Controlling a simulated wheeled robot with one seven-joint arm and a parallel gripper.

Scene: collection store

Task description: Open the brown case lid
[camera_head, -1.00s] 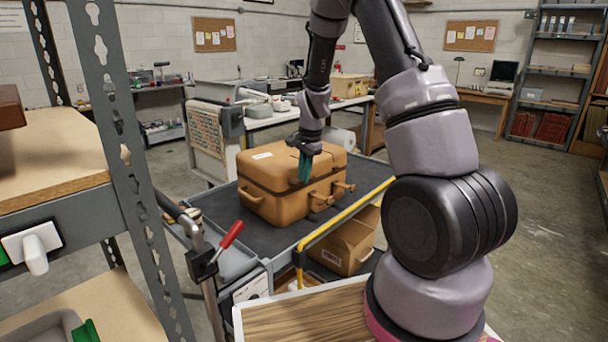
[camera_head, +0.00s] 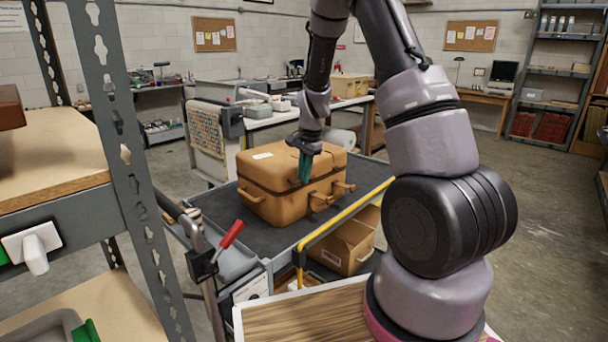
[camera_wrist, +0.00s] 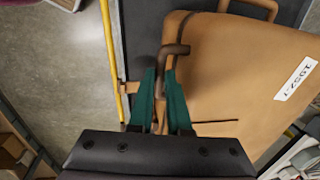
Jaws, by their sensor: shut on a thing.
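The brown case (camera_head: 290,185) stands on a dark cart top, its lid (camera_head: 268,165) down on the body. The lid has a white label, which also shows in the wrist view (camera_wrist: 296,79). My gripper (camera_head: 305,178) is at the front edge of the case, its green fingers pointing down. In the wrist view my gripper (camera_wrist: 165,85) is shut on a brown handle (camera_wrist: 172,50) at the lid's edge. The fingers hide part of the handle. Another handle (camera_head: 250,196) is on the case's left side.
The cart top (camera_head: 222,208) has some bare room around the case. A yellow rail (camera_head: 345,217) runs along its near right edge. An open cardboard box (camera_head: 345,245) sits below. A metal shelf post (camera_head: 135,150) stands close on the left.

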